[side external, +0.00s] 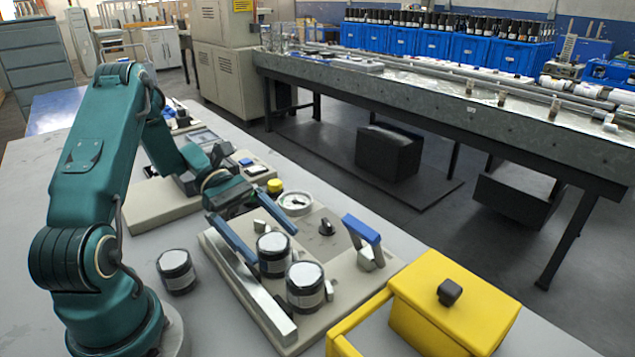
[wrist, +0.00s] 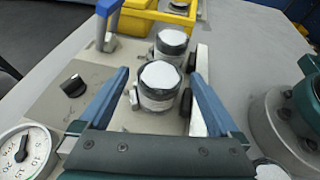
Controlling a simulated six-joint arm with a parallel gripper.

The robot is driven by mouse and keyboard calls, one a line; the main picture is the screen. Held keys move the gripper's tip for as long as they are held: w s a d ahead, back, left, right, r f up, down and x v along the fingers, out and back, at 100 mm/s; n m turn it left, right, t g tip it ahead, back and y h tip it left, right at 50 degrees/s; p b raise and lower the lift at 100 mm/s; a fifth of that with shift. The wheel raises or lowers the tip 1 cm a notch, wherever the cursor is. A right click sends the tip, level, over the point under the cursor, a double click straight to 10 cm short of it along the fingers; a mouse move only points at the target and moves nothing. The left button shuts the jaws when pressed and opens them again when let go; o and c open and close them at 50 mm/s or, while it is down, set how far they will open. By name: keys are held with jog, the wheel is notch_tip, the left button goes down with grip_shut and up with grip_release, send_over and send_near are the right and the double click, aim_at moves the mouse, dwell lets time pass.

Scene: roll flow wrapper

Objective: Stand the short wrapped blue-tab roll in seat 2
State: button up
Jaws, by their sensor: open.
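My gripper (side external: 275,248) is open, its two blue fingers reaching toward the fixture (side external: 262,310). In the wrist view my gripper (wrist: 160,74) has a white-topped, dark-banded roll (wrist: 160,90) between its fingers, with gaps on both sides; it also shows in the side view (side external: 273,255). A second similar roll (side external: 305,288) stands upright beside it, farther out in the wrist view (wrist: 171,44). A third roll (side external: 176,272) stands on the table left of the fixture. No blue tab or seat number can be made out on any of them.
A metal rail (side external: 262,300) runs along the fixture's near side. A blue-handled lever (side external: 362,230), a black knob (side external: 326,227) and a dial (side external: 294,203) are on its far side. A yellow box (side external: 450,300) stands to the right. Bare table lies around the third roll.

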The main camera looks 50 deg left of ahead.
jog(key=v, duration=0.5)
jog(key=shift+a, duration=0.1)
jog(key=shift+r, duration=0.25)
jog(key=s+d+r+m+t+y, duration=0.1)
jog(key=s+d+r+m+y, duration=0.2)
jog(key=d+m+y, duration=0.3)
jog(key=s+d+r+m+t+y, duration=0.2)
jog(key=s+d+r+m+y, duration=0.2)
jog(key=m, duration=1)
jog(key=d+y, duration=0.2)
jog(key=y, duration=0.1)
jog(key=shift+r, duration=0.25)
jog(key=shift+s+a, duration=0.1)
